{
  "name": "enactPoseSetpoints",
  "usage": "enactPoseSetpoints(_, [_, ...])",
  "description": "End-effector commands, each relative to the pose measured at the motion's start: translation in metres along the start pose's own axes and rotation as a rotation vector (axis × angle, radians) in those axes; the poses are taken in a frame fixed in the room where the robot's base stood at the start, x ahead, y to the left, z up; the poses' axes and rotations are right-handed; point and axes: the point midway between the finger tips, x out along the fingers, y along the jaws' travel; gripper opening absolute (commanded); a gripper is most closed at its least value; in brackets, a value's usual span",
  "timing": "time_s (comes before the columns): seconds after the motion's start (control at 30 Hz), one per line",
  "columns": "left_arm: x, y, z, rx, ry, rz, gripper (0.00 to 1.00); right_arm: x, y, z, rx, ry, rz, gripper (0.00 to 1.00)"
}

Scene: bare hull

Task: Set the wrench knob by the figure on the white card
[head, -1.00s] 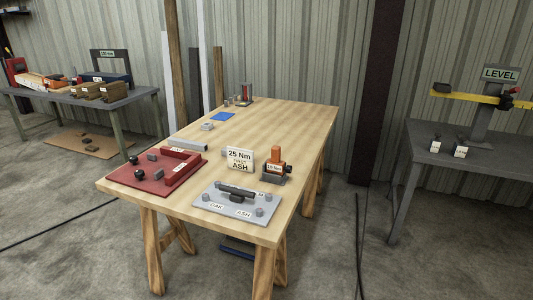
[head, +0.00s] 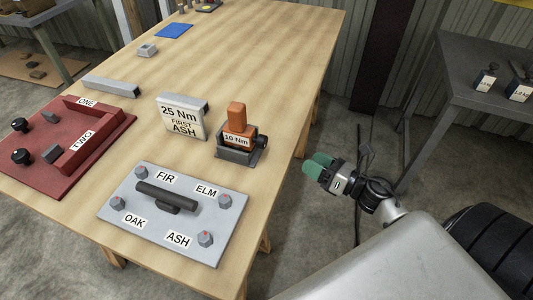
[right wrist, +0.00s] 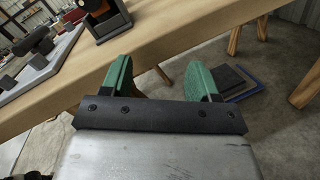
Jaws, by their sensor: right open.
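The white card (head: 182,117) stands on the wooden table and reads "25 Nm FIRST ASH". Right of it, an orange torque wrench (head: 237,117) stands upright in a dark grey holder (head: 236,157). Its label reads "10 Nm", and a dark knob (head: 262,142) sticks out on its right side. My right gripper (head: 319,166) is off the table's right edge, right of the wrench and apart from it. In the right wrist view its green fingers (right wrist: 160,80) are spread with nothing between them. My left gripper is not in view.
A grey plate (head: 150,227) in front carries a dark bar and bolts labelled FIR, ELM, OAK and ASH. A red fixture (head: 85,175) lies left, with a grey bar (head: 110,87) behind it. A grey side table (head: 480,85) stands at right.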

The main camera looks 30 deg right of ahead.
Motion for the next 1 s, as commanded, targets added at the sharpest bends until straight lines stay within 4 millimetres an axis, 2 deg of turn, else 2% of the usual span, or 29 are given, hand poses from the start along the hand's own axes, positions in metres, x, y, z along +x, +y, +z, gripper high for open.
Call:
enactPoseSetpoints(0.03, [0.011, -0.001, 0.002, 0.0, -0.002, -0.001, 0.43, 0.001, 0.017, 0.012, -0.181, 0.011, 0.076, 0.6])
enactPoseSetpoints(0.1, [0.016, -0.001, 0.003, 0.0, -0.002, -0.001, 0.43, 0.001, 0.04, 0.029, -0.396, 0.024, 0.158, 0.6])
enactPoseSetpoints(0.2, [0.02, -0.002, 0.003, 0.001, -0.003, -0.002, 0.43, -0.001, 0.062, 0.041, -0.603, 0.036, 0.233, 0.6])
enactPoseSetpoints(0.3, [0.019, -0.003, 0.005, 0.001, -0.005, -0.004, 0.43, 0.001, 0.072, 0.047, -0.699, 0.04, 0.267, 0.6])
enactPoseSetpoints(0.47, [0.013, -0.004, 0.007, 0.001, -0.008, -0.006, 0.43, 0.018, 0.08, 0.048, -0.719, 0.039, 0.273, 0.6])
enactPoseSetpoints(0.8, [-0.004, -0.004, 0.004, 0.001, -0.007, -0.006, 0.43, 0.079, 0.094, 0.041, -0.713, 0.037, 0.272, 0.6])
enactPoseSetpoints(1.0, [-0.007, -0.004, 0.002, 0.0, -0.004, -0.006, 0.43, 0.099, 0.098, 0.036, -0.712, 0.039, 0.269, 0.6])
